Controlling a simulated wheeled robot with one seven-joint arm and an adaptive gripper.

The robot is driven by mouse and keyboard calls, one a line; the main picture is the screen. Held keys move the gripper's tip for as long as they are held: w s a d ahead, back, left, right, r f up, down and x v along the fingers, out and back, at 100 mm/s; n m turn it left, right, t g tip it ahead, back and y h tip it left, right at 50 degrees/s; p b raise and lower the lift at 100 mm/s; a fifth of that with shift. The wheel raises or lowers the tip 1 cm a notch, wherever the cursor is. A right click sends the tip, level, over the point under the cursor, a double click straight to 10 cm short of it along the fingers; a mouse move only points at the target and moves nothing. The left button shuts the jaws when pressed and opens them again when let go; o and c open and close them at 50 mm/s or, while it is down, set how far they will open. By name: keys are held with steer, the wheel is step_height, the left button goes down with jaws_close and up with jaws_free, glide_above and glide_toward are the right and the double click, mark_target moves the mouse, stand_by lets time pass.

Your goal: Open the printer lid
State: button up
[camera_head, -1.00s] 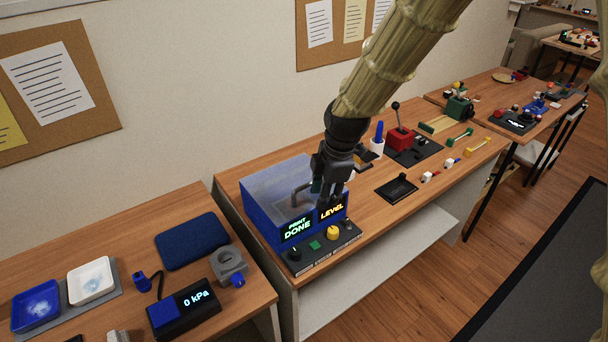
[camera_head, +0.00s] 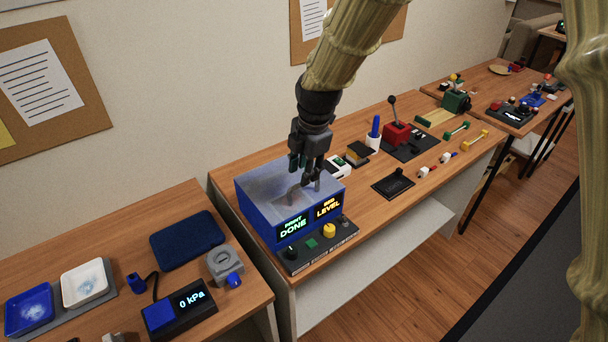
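The printer (camera_head: 262,215) is a blue box with a pale translucent lid (camera_head: 262,183) on top. The lid looks closed and flat. Its front displays read "PRINT DONE" (camera_head: 292,228) and "LEVEL" (camera_head: 327,207). A dark handle-like shape (camera_head: 291,198) shows on or under the lid, partly hidden by my gripper. My gripper (camera_head: 308,180) points down over the lid's right half, with its fingertips close to the lid. A gap shows between the fingers, with nothing seen between them. I cannot tell whether the fingertips touch the lid or the handle.
A control strip with a yellow knob (camera_head: 329,230) lies in front of the printer. A white-and-black item (camera_head: 338,168), a dark stacked block (camera_head: 360,153) and a white cup (camera_head: 373,141) stand to its right. A black tray (camera_head: 393,185) lies further right. The left table holds a pressure gauge (camera_head: 180,310).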

steer(key=shift+w+a+f+p, duration=0.1)
steer(key=shift+w+f+p, duration=0.05)
steer(key=shift+f, duration=0.75)
steer(key=shift+w+f+p, duration=0.15)
steer(key=shift+f, duration=0.7)
jaws_close()
